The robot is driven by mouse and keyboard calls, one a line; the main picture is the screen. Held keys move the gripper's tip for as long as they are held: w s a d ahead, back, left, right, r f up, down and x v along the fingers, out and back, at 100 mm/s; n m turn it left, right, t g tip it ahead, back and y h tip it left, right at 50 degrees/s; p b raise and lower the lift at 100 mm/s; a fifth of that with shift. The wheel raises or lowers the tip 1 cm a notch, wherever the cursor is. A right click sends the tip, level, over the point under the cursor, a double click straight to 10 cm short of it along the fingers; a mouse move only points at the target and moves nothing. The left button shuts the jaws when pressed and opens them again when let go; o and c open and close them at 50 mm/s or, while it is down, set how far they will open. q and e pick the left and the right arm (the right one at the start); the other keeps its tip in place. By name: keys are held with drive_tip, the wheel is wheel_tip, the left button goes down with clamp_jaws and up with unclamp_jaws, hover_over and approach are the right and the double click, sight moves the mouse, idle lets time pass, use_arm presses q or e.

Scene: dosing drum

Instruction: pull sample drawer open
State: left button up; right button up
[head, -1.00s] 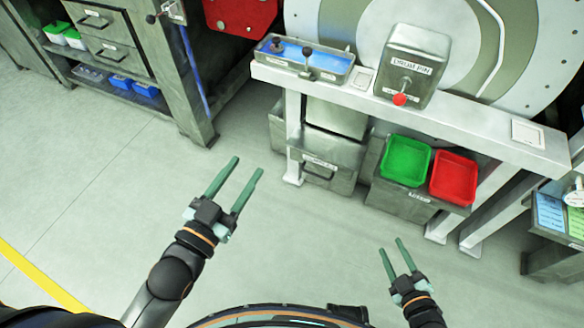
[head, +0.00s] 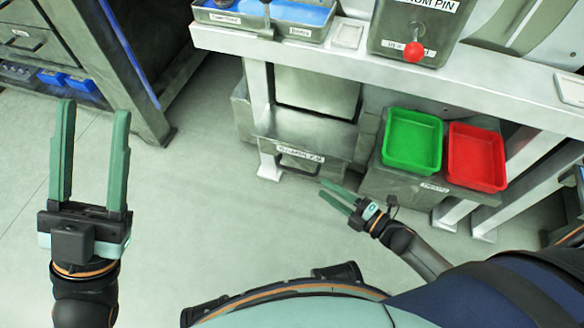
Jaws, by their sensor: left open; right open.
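The sample drawer (head: 301,154) is a grey metal front with a white label and a dark handle (head: 297,162), low under the white bench. It looks closed. My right gripper (head: 328,190) is open and empty, just below and to the right of the drawer handle in the picture; I cannot tell whether it touches anything. My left gripper (head: 92,108) is open and empty over the floor at the left, well apart from the drawer.
The white bench (head: 380,72) carries a blue-lined tray (head: 300,14) and a drum pin box with a red knob (head: 414,52). A green tray (head: 412,140) and a red tray (head: 476,157) sit right of the drawer. Floor left of the drawer is clear.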

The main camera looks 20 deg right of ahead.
sight(297, 170)
drive_tip(key=b+x, duration=0.2)
drive_tip(key=x, duration=0.7)
drive_tip(key=shift+w+a+b, duration=0.15)
drive_tip(key=shift+w+b, duration=0.15)
drive_tip(key=shift+b, duration=0.05)
drive_tip(key=shift+w+a, duration=0.35)
drive_tip(key=shift+w, duration=0.2)
drive_tip(key=shift+c, duration=0.3)
clamp_jaws()
